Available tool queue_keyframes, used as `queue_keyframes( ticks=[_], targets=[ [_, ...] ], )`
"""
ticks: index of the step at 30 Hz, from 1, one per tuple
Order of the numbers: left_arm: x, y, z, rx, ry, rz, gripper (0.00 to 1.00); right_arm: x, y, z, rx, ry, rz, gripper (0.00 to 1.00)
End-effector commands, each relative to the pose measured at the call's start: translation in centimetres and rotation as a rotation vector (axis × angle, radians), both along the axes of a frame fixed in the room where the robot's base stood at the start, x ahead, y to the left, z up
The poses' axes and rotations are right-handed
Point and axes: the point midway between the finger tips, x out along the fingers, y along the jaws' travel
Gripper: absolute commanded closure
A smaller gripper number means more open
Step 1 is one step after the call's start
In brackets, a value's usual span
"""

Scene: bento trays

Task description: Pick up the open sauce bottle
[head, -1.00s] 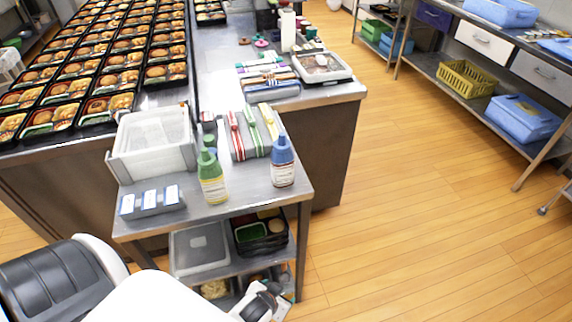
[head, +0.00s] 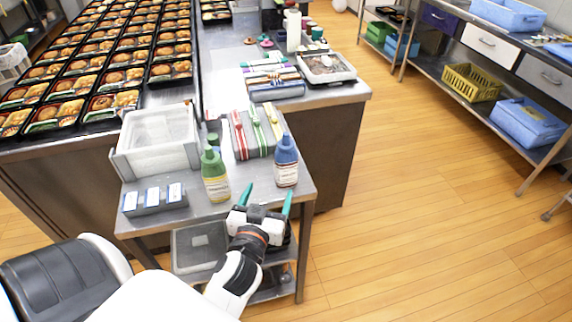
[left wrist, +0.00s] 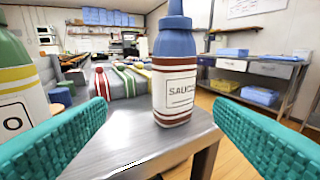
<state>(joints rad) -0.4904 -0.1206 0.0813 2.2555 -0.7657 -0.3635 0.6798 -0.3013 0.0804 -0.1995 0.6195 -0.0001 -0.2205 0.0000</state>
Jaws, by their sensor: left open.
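A sauce bottle with a blue cap (head: 286,160) stands upright near the right front edge of the small steel table (head: 255,190). In the left wrist view the sauce bottle (left wrist: 175,85) has a label starting "SAUC" and a blue pointed nozzle. A green-capped bottle (head: 215,175) with a yellow label stands to its left; its edge shows in the left wrist view (left wrist: 18,75). My left gripper (head: 268,193) is open and empty at the table's front edge, in front of the sauce bottle. Its teal fingers (left wrist: 165,135) flank the bottle in view, not touching it. My right gripper is not in view.
A white bin (head: 155,158) and a small labelled box (head: 155,200) stand on the table's left. A grey holder with coloured strips (head: 250,145) lies behind the bottles. A lower shelf holds a lidded container (head: 195,250). Open floor lies to the right.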

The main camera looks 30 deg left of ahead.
Motion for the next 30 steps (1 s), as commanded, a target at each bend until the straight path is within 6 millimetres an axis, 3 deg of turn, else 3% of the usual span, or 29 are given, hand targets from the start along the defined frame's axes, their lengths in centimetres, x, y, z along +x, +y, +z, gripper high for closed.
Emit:
queue_keyframes(
  ticks=[5, 15, 22, 30],
  targets=[
    [1.0, -0.4, 1.2, 0.026, -0.087, -0.038, 0.24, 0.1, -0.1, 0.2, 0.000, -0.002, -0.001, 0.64],
    [6.2, 1.2, 1.5, 0.030, -0.095, -0.044, 0.24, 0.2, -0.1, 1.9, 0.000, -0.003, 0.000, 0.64],
    [7.8, 1.7, 1.6, 0.028, -0.094, -0.043, 0.24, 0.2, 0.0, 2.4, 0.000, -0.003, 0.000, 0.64],
    [11.5, 2.4, 2.3, 0.030, -0.093, -0.042, 0.24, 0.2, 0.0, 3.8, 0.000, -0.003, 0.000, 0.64]
  ],
)
